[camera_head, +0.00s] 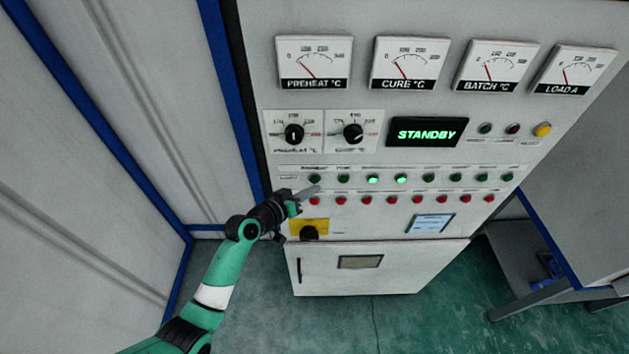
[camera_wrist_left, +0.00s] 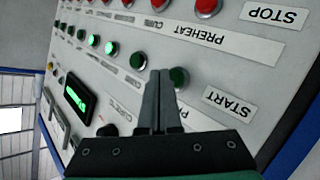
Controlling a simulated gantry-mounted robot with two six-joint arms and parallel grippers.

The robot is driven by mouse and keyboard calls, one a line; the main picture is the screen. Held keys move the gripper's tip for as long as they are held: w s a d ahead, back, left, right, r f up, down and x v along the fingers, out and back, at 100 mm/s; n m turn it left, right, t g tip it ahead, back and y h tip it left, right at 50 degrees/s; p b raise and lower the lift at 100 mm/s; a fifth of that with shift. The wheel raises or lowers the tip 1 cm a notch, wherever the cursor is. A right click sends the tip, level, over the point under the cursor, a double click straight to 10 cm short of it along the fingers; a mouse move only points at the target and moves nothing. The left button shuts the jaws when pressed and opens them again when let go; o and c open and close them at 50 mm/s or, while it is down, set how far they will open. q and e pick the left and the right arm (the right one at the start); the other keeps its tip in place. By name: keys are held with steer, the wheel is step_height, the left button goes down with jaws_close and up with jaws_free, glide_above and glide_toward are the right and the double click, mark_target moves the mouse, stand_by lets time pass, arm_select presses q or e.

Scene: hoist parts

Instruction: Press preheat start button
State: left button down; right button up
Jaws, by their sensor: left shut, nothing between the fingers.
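The preheat start button (camera_head: 315,178) is the leftmost green button in the upper row on the control panel, and it is unlit. In the left wrist view this green button (camera_wrist_left: 179,76) shows beside the START label, partly covered by my fingertips. My left gripper (camera_head: 316,189) is shut and empty, with its fingertips at the panel just below the button. In the left wrist view the shut fingers (camera_wrist_left: 160,76) overlap the button's left edge. I cannot tell whether they touch it. My right gripper is in neither view.
A row of red buttons (camera_head: 391,199) runs below the green ones. Two green buttons (camera_head: 401,178) further right are lit. The display (camera_head: 427,132) reads STANDBY. Two dials (camera_head: 353,132) and several gauges (camera_head: 314,62) sit above. A black knob (camera_head: 309,233) on a yellow plate is under my gripper.

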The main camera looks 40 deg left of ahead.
arm_select(q)
steer(key=shift+w+a+b, duration=0.3)
steer(key=shift+w+a+b, duration=0.3)
steer(key=shift+b, duration=0.15)
stand_by(0.6)
stand_by(0.3)
steer(key=shift+s+d+p, duration=0.6)
steer(key=shift+p, duration=0.1)
steer(key=shift+s+d+p, duration=1.6)
steer(key=shift+s+d, duration=0.2)
